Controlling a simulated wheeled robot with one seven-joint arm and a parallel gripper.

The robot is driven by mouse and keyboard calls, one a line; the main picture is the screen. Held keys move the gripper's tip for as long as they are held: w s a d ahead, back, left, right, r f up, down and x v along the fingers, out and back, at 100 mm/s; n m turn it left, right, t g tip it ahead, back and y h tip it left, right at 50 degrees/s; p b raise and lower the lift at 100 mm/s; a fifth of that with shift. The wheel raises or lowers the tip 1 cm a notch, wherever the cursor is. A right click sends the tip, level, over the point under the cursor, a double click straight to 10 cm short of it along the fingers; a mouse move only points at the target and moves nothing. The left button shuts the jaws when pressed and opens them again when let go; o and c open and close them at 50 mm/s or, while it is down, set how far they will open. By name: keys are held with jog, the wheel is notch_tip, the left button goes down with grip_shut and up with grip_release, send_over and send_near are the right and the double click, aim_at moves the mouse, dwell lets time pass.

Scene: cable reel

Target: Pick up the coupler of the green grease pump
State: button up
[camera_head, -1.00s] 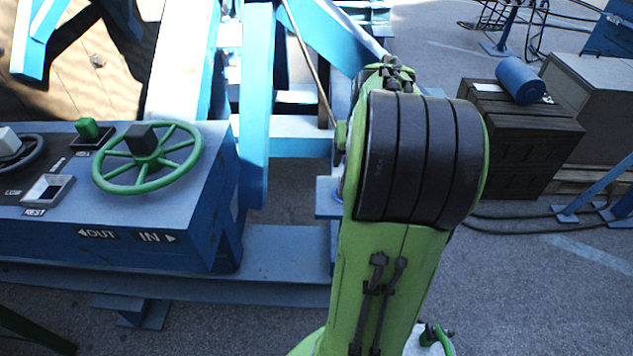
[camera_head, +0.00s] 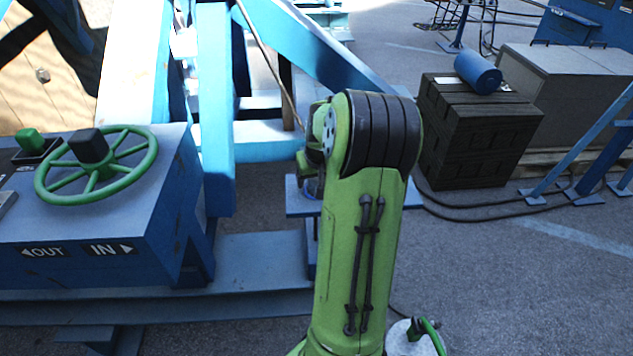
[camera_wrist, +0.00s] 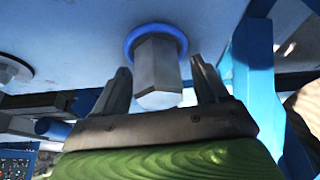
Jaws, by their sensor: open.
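In the wrist view a pale grey hexagonal fitting with a blue ring (camera_wrist: 157,70) stands out from a pale blue plate (camera_wrist: 70,40). My gripper (camera_wrist: 160,66) is open, one finger on each side of the fitting, with gaps showing. The ring is blue; I see no green on this fitting. In the head view my green arm hides the gripper, beside a small blue shelf (camera_head: 296,207). A white round body with a green handle (camera_head: 430,334) is partly seen at the bottom edge; I cannot tell if it is the green grease pump.
A blue console (camera_head: 150,215) with a green handwheel (camera_head: 97,165) stands at the left. Blue frame beams rise behind the shelf. Dark crates (camera_head: 480,130) carry a blue drum (camera_head: 478,72) at the right. Cables lie on open asphalt. A dark round seat (camera_wrist: 12,70) shows at the wrist view's left.

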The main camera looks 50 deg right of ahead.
jog(key=shift+c, duration=0.3)
jog(key=shift+r, duration=0.1)
jog(key=c, duration=1.2)
